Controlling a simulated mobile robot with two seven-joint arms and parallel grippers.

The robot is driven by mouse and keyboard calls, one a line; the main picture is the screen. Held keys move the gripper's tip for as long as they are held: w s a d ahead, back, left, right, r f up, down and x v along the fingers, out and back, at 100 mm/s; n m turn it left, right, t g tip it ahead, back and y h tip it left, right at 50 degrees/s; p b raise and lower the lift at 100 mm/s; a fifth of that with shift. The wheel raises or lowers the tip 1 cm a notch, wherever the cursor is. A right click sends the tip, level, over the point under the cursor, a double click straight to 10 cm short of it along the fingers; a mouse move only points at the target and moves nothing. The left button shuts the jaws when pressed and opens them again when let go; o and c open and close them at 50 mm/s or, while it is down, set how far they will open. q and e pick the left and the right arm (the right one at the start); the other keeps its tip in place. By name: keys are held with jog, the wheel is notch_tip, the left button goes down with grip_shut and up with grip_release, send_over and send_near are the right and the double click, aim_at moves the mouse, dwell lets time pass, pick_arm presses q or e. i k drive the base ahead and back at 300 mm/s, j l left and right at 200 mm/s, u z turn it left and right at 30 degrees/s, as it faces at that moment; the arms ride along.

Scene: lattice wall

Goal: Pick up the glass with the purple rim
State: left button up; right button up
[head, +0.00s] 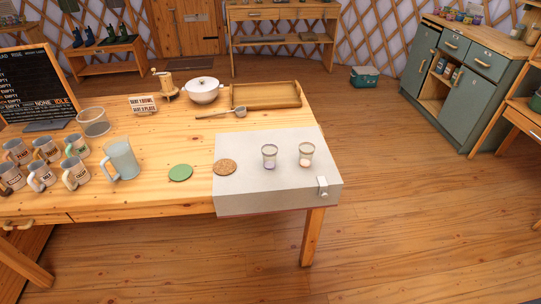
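Two small clear glasses stand upright on the light grey cloth at the right end of the wooden table. The left glass (269,156) has a faint purplish tint at its rim and base. The right glass (306,154) looks more pinkish-brown at its rim, with pale contents or a pale base. Both are too small to tell the rim colours for sure. They stand apart from each other, with nothing touching them. Neither of my grippers is in view.
Left of the glasses lie a cork coaster (225,167) and a green coaster (181,173). A frosted pitcher (122,160) and several mugs stand further left. A ladle (222,112) and wooden tray (266,95) lie behind. A clip (322,187) holds the cloth (262,190) near the front right corner.

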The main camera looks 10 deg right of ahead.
aim_at(269, 152)
jog(key=i+l, duration=0.35)
jog(key=i+l+u, duration=0.15)
jog(key=i+l, duration=0.25)
jog(key=l, duration=0.2)
jog(key=i+l, duration=0.3)
jog(key=l, duration=0.2)
jog(key=j+u, duration=0.05)
